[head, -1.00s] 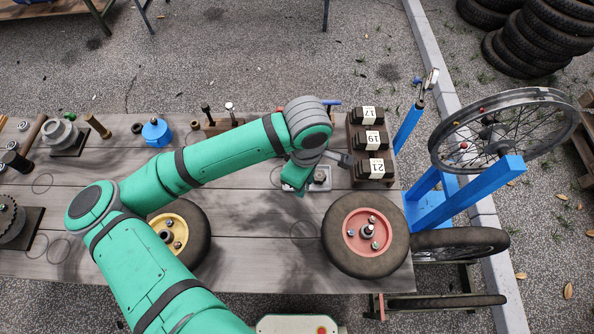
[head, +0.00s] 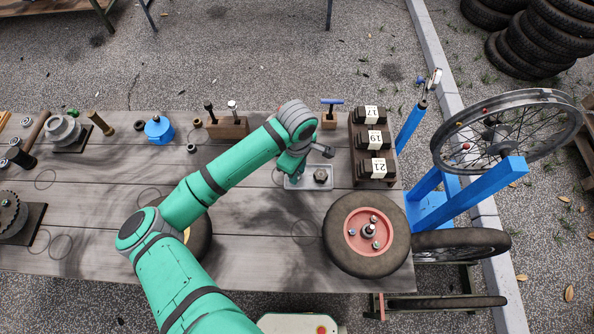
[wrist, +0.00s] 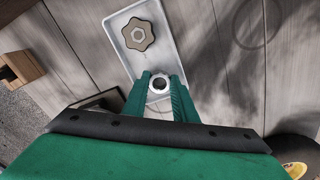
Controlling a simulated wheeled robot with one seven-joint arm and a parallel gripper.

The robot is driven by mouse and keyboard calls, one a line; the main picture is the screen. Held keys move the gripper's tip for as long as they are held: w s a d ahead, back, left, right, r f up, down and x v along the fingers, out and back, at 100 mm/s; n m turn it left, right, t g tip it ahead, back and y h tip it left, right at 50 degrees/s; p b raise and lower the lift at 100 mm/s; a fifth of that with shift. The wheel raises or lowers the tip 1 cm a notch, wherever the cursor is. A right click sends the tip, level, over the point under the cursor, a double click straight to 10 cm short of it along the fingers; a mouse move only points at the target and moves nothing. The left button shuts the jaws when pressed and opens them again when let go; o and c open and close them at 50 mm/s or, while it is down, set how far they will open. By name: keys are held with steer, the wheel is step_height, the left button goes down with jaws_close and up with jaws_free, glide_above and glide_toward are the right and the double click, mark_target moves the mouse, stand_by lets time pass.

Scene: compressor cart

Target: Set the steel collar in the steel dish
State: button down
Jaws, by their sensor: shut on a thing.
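The steel dish (head: 307,185) is a shallow pale rectangular tray on the grey plank bench; it also shows in the wrist view (wrist: 165,55). A dark star-shaped knob (head: 321,175) lies in its right part and looks brown in the wrist view (wrist: 138,34). The steel collar (wrist: 159,83) is a small pale ring with a dark hole. My gripper (wrist: 159,88) is shut on it, a green finger on each side, over the end of the dish away from the knob. I cannot tell whether the collar touches the dish floor. In the head view my gripper (head: 294,178) hides the collar.
A dark rack (head: 356,150) with tags 17, 19 and 21 stands right of the dish. A red-hubbed wheel (head: 366,236) lies in front. A wooden block with bolts (head: 228,130) and a blue-handled tool (head: 331,108) stand behind.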

steer(key=shift+f, duration=0.2)
steer(key=c, duration=1.7)
jaws_free()
step_height(320, 180, up, 12)
steer(key=shift+r, duration=0.15)
